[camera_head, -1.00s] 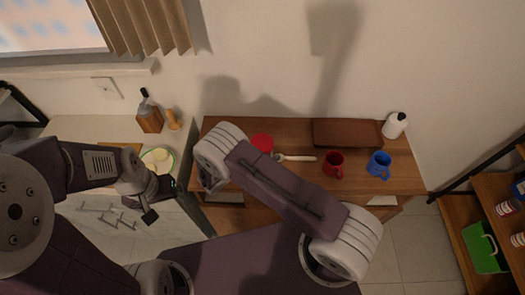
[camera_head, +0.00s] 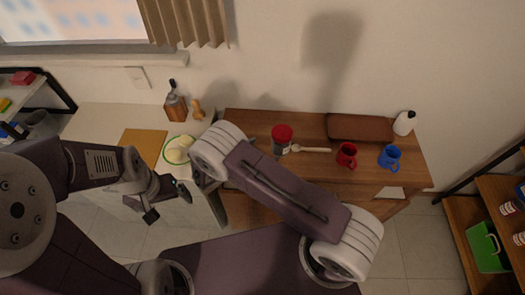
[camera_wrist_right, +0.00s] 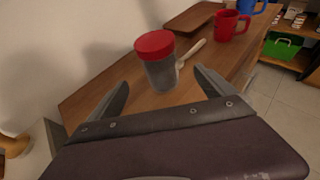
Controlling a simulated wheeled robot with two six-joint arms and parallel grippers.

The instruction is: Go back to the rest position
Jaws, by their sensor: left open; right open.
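My left gripper (camera_head: 167,201) is open and empty in the head view, in front of the white counter at the left. My right gripper (camera_wrist_right: 162,79) is open in the right wrist view, with a finger on each side of the picture's middle. A grey spice jar with a red lid (camera_wrist_right: 158,62) stands upright on the wooden table beyond these fingers, not gripped. The jar also shows in the head view (camera_head: 281,141). There my right arm's white joint hides most of the right gripper.
The wooden table (camera_head: 240,122) also holds a wooden spoon (camera_head: 312,150), a red mug (camera_head: 347,155), a blue mug (camera_head: 390,158), a brown board (camera_head: 360,128) and a white bottle (camera_head: 404,123). A plate (camera_head: 178,150) is on the counter. Shelves with a green bin (camera_head: 487,247) stand right.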

